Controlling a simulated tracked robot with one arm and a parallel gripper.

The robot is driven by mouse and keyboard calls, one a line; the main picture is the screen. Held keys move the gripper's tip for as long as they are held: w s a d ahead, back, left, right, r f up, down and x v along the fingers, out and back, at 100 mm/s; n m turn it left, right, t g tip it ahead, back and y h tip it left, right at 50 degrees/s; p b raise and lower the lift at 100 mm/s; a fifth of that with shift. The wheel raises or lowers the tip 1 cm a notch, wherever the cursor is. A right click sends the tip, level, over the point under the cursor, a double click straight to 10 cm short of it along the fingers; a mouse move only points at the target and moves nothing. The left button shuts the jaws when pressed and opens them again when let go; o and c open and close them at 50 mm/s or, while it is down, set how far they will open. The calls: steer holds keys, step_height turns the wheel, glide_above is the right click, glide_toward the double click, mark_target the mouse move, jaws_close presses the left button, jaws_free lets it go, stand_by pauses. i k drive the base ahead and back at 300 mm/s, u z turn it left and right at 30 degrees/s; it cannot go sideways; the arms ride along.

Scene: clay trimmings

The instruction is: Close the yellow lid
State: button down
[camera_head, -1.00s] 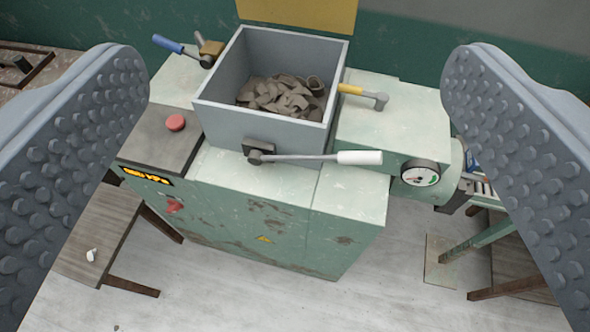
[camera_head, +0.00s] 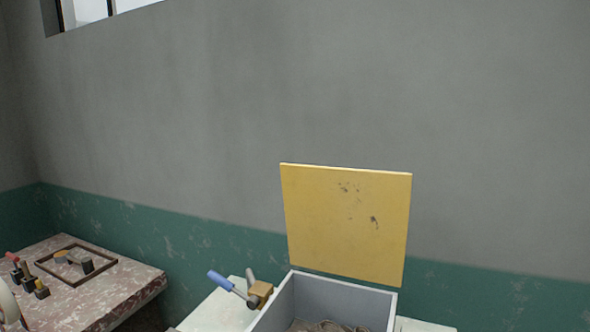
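The yellow lid (camera_head: 347,225) stands open and upright at the back edge of the grey hopper (camera_head: 342,300), near the wall. It is a flat square panel with a few dark scuffs. Only the upper part of the hopper shows, with a little clay (camera_head: 326,326) at the bottom edge of the view. My gripper's fingers do not show in the view now.
A lever with a blue handle (camera_head: 220,281) and a brass-coloured block (camera_head: 260,290) are left of the hopper. A worn table (camera_head: 135,286) with a dark frame and small tools stands at the left. The grey and green wall rises close behind the lid.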

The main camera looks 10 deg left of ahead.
mark_target(349, 222)
steer(key=u, duration=0.15)
steer(key=i, duration=1.15)
steer(key=z, duration=0.25)
